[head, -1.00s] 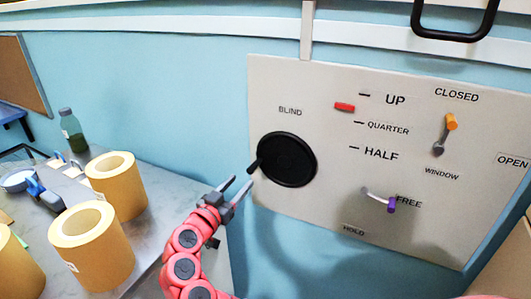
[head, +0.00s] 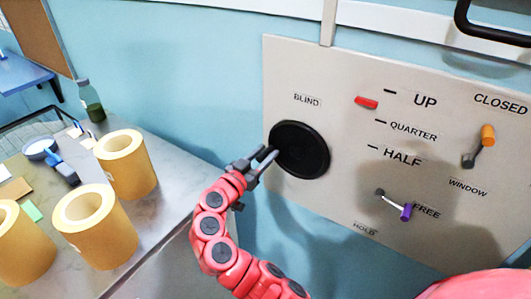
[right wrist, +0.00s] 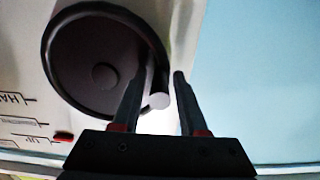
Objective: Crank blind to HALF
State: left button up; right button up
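The black round blind crank (head: 300,150) is mounted on the beige panel (head: 340,75), below the BLIND label. Its disc also shows in the right wrist view (right wrist: 85,50). A red marker (head: 366,102) sits between the UP and QUARTER ticks, above HALF. My right gripper (head: 268,157) is at the crank's left edge. My left gripper is not in view.
An orange-tipped window lever (head: 487,137) and a purple-tipped FREE/HOLD lever (head: 405,211) are right of the crank. A black bar handle (head: 490,30) is at top right. Kraft rolls (head: 125,165) and a green bottle (head: 91,105) stand on the table at left.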

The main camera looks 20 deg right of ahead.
grip_shut()
dwell(1.2)
